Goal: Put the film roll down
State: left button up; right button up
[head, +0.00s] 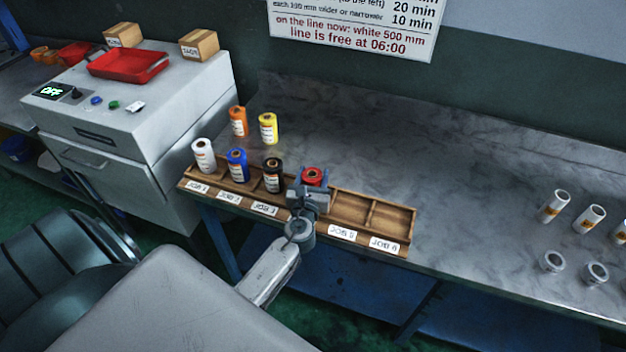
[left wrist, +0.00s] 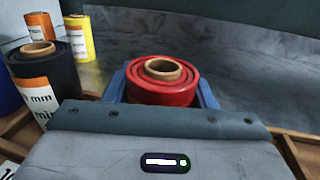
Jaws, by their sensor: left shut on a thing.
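My left gripper (head: 312,180) is shut on a red film roll (head: 313,174). The red roll is upright, with its brown core facing up. It is at the wooden rack (head: 392,240), over the compartment between the JOB 3 and JOB 5 labels; the gripper hides that label and the roll's base, so I cannot tell whether it touches the rack floor. In the left wrist view the red roll (left wrist: 163,80) sits between the blue fingers. The black roll (left wrist: 44,85) stands to its left. My right gripper is not in view.
White (head: 203,155), blue (head: 237,165) and black (head: 273,175) rolls stand in the rack's left compartments. The JOB 5 and JOB 6 compartments are empty. Orange (head: 238,121) and yellow (head: 268,128) rolls stand behind the rack. Several white rolls (head: 554,205) are at the right. The middle worktop is clear.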

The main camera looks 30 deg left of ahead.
pick_arm(q)
jog(key=shift+r, duration=0.15)
jog(key=shift+f, duration=0.2)
jog(key=o, duration=0.8)
jog(key=shift+o, duration=1.4)
jog(key=shift+r, duration=0.2)
jog(key=shift+s+d+f, duration=0.1)
jog(key=shift+s+d, duration=0.1)
jog(key=shift+s, duration=0.15)
jog(key=b+v, duration=0.3)
jog(key=v, duration=0.7)
jog(key=shift+s+d, duration=0.15)
jog(key=shift+s, duration=0.15)
jog(key=shift+s+d, duration=0.1)
jog(key=shift+s, duration=0.25)
